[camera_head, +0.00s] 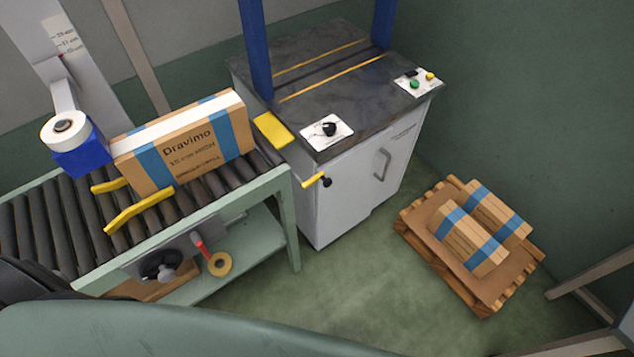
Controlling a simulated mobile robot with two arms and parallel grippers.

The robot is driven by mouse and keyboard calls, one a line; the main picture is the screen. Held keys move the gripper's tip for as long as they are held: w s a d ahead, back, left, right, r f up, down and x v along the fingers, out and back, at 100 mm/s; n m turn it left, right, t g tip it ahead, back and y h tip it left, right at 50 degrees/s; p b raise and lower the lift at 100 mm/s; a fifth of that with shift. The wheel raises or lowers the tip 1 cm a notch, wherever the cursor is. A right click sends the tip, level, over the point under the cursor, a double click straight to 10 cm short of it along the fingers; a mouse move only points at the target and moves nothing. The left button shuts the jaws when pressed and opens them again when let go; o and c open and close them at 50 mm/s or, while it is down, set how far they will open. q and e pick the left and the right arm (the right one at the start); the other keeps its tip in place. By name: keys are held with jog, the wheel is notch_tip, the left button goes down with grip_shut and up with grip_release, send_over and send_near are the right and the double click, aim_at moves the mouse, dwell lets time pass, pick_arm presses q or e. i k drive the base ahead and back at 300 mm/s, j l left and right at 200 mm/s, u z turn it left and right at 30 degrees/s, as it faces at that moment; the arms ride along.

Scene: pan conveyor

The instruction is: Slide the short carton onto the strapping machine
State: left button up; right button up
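A brown carton (185,148) with blue bands and the print "Dravimo" stands upright on its narrow side on the roller conveyor (85,222), at the right end. Its right end is close to the strapping machine (350,185). The machine is a pale cabinet with a dark top (335,85), two blue posts and yellow-edged slots. No part of the carton is on the dark top. Neither of my grippers shows in the view.
Yellow guides (138,210) lie on the rollers by the carton's left end. A blue tape unit (80,155) stands behind. A yellow-handled lever (314,181) sticks out from the cabinet. A pallet (470,290) with banded cartons stands at right. Floor between is clear.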

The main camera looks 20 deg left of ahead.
aim_at(180, 145)
jog(key=u, duration=1.4)
